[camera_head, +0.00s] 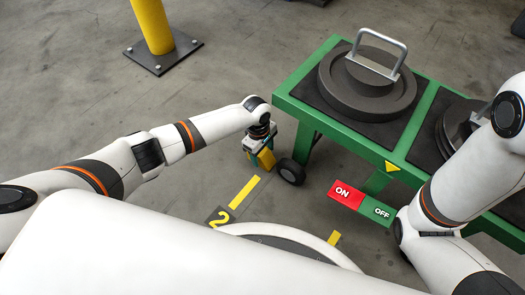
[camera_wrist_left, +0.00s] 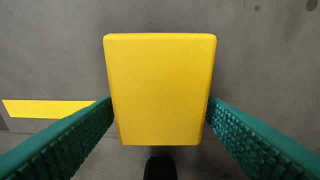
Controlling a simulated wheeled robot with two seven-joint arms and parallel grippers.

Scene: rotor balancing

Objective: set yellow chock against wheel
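The yellow chock (camera_head: 266,158) is between the fingers of my left gripper (camera_head: 258,151), low beside the green cart's black wheel (camera_head: 291,172). In the left wrist view the chock (camera_wrist_left: 160,90) fills the middle, with a green ribbed finger against each side, so the gripper looks shut on it. The chock is just left of the wheel in the head view; I cannot tell whether they touch or whether the chock rests on the floor. A dark rounded thing shows below the chock in the wrist view. My right arm comes in from the right; its gripper is not in view.
The green cart (camera_head: 312,118) carries dark round rotors, one with a metal handle (camera_head: 378,48). A red and green ON/OFF sign (camera_head: 345,194) is at its near side. Yellow floor marks (camera_head: 244,192) lie left of the wheel. A yellow post (camera_head: 152,25) stands at the back left.

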